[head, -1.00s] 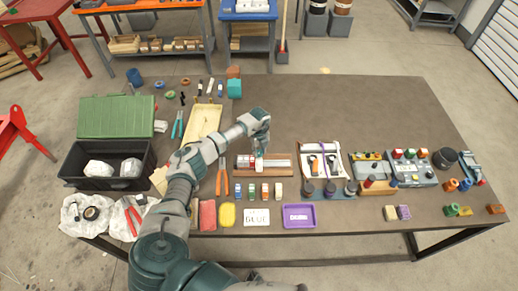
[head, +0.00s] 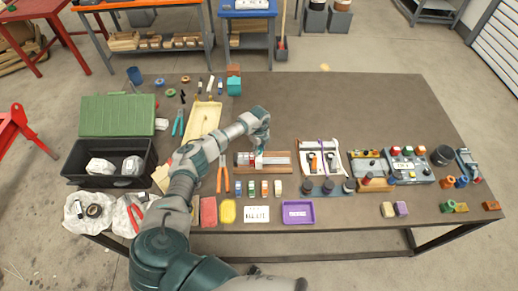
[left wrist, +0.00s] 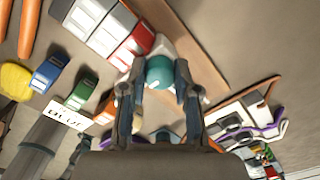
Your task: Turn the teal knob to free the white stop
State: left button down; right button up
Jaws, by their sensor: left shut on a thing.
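The teal knob (left wrist: 159,72) sits between the fingertips of my left gripper (left wrist: 161,80) in the left wrist view, and the gripper is shut on it. A pale piece, which looks like the white stop (left wrist: 161,45), shows just behind the knob, partly hidden by it. A row of red, white and grey blocks (left wrist: 105,28) lies beside it on a wooden board (left wrist: 185,35). In the head view my left gripper (head: 258,150) reaches down over the board (head: 284,170) and hides most of the knob. My right gripper is not in view.
Several small coloured blocks (head: 265,187) stand in front of the board. A white card (head: 256,214) and purple tray (head: 298,219) lie nearer the edge. Orange-handled pliers (head: 222,182) lie to the left and a tool holder (head: 324,157) to the right.

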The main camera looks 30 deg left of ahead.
aim_at(259, 149)
pick_arm(q)
jog(key=c, duration=0.8)
grip_release()
jog(key=shift+s+f, duration=0.1)
jog(key=shift+f, duration=0.1)
jog(key=shift+c, duration=0.2)
jog(key=shift+r, duration=0.1)
jog(key=shift+a+r, duration=0.1)
jog(key=shift+r, duration=0.1)
notch_tip(259, 149, up, 11)
jog(key=shift+w+r, duration=0.15)
jog(key=shift+w, duration=0.05)
